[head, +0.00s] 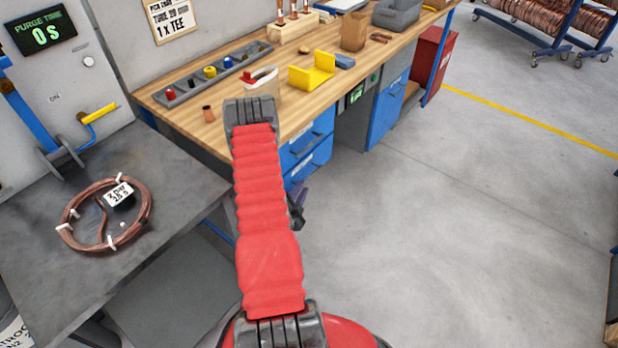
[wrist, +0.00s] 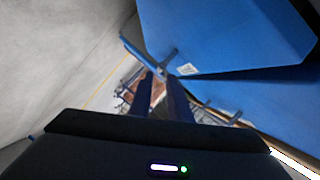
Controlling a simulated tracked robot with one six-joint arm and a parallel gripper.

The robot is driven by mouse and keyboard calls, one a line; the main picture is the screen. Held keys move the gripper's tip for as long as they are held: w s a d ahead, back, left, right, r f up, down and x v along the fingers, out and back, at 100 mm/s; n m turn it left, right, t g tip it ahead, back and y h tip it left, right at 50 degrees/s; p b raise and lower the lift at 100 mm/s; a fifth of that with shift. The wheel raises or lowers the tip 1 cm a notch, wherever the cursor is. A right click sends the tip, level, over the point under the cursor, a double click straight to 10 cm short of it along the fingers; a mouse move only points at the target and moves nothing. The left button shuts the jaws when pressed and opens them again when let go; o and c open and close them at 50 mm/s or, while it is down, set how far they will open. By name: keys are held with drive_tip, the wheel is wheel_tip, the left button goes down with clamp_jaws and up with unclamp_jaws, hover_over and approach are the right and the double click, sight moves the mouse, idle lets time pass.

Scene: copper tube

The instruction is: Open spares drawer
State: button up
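Blue drawers (head: 308,146) sit under the left part of the wooden workbench, partly hidden behind my red-sleeved arm. Dark handles show on their fronts; I cannot read which one is the spares drawer. In the wrist view a large blue front (wrist: 225,35) with a small white label (wrist: 187,69) fills the upper right, and a second blue face lies below a dark gap. My gripper (wrist: 160,80) points along these fronts, with two dark fingers apart and a gap between them. Its tips are near a dark handle-like bar (wrist: 148,56); contact is unclear. In the head view the gripper is mostly hidden behind my arm.
A dark side table (head: 40,240) with a copper coil (head: 68,236) stands left. The floor (head: 450,220) at right is clear.

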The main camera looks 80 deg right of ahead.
sight(309, 176)
drive_tip(key=x, duration=0.8)
drive_tip(key=shift+s+d+f, duration=0.1)
drive_tip(key=shift+d, duration=0.05)
drive_tip(key=shift+c, duration=0.7)
clamp_jaws()
